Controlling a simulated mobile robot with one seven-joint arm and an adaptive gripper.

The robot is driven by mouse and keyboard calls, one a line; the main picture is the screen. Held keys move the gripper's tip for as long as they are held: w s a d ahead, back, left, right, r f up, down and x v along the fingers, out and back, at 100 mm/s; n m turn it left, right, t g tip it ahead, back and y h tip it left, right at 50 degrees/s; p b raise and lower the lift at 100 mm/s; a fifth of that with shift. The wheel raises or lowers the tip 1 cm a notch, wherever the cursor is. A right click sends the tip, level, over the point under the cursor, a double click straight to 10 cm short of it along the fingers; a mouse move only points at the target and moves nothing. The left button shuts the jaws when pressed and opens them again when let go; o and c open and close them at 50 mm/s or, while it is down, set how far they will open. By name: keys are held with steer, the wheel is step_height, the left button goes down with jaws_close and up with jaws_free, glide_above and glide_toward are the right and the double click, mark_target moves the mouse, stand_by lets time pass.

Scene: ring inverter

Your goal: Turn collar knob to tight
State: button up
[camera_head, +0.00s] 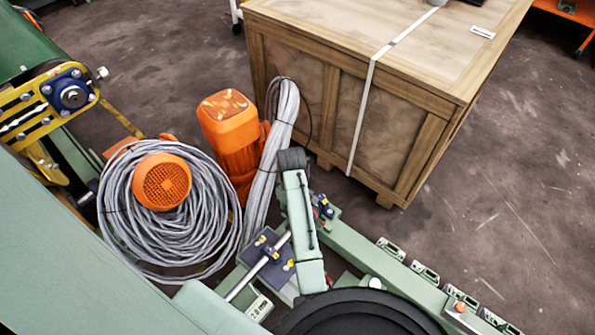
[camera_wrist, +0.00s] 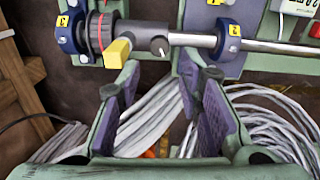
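In the wrist view a grey cylindrical collar (camera_wrist: 147,38) sits on a horizontal steel shaft (camera_wrist: 270,46). It has a red ring at its left end and a small dark spot with a white line on its front. A yellow block-like knob (camera_wrist: 118,53) sticks out below the collar's left part. My gripper (camera_wrist: 158,66) is open and empty, its two purple-padded fingers just below the collar. The left fingertip is close under the yellow knob; I cannot tell whether they touch. In the head view a rod with a blue clamp (camera_head: 271,254) shows left of the green arm link.
Blue clamps stand left (camera_wrist: 68,31) and right (camera_wrist: 229,38) of the collar. Grey cable coils (camera_head: 120,225) lie behind, beside orange motors (camera_head: 228,120). A large wooden crate (camera_head: 330,85) stands at the back. The floor to the right is mostly clear.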

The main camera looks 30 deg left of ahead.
step_height(320, 180, down, 9)
stand_by(0.3)
steer(key=shift+c, duration=0.3)
jaws_close()
